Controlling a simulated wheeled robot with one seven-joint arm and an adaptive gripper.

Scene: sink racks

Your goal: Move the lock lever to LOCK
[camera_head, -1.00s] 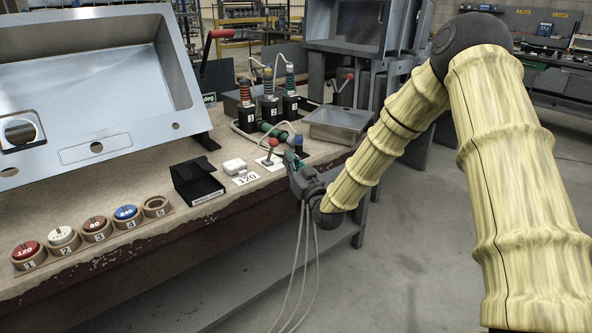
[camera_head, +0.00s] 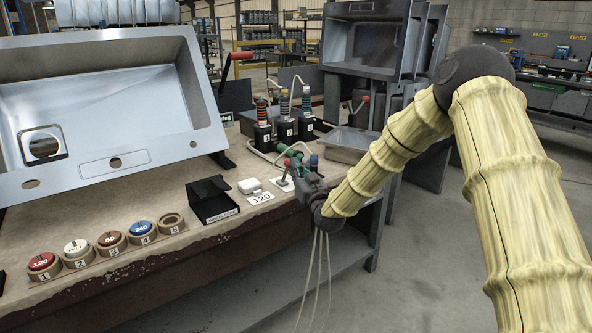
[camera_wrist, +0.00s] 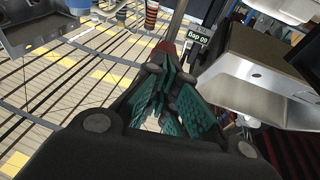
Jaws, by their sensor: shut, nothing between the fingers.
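A small lever with a red knob (camera_head: 286,163) stands on a white plate (camera_head: 283,184) near the bench's front edge. I cannot read LOCK or any other marking on this plate. My gripper (camera_head: 297,165) is shut and empty, low over the bench just right of this lever. Whether they touch cannot be told. In the wrist view the teal-padded fingers (camera_wrist: 165,92) are together, and a red patch just beyond their tips may be a knob. A larger red-handled lever (camera_head: 241,56) stands behind, by a "deg" label (camera_head: 226,119).
Numbered rings (camera_head: 110,243) line the front edge. Several black posts with coils (camera_head: 285,128) and a metal basin (camera_head: 347,143) stand behind.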

